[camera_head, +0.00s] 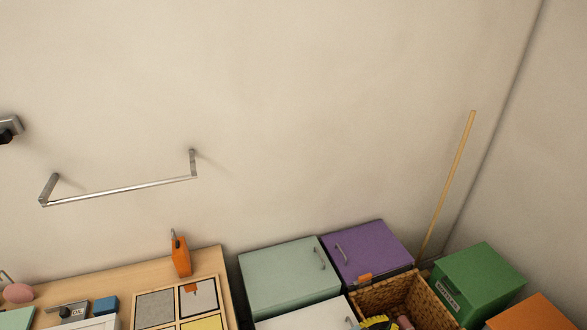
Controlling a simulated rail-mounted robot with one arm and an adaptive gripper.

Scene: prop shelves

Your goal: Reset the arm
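Neither my arm nor my gripper shows in the head view, so I cannot see its pose or what it holds. A grey fitting with a black end (9,129) is cut off by the left edge, and I cannot tell what it is.
A metal rail (120,189) is on the wall. Below are a wooden table (120,278) with an orange object (180,256) and panels, mint (285,275) and purple (368,250) cabinets, a wicker basket (440,312), a green box (480,278) and a leaning stick (448,180). The upper wall is bare.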

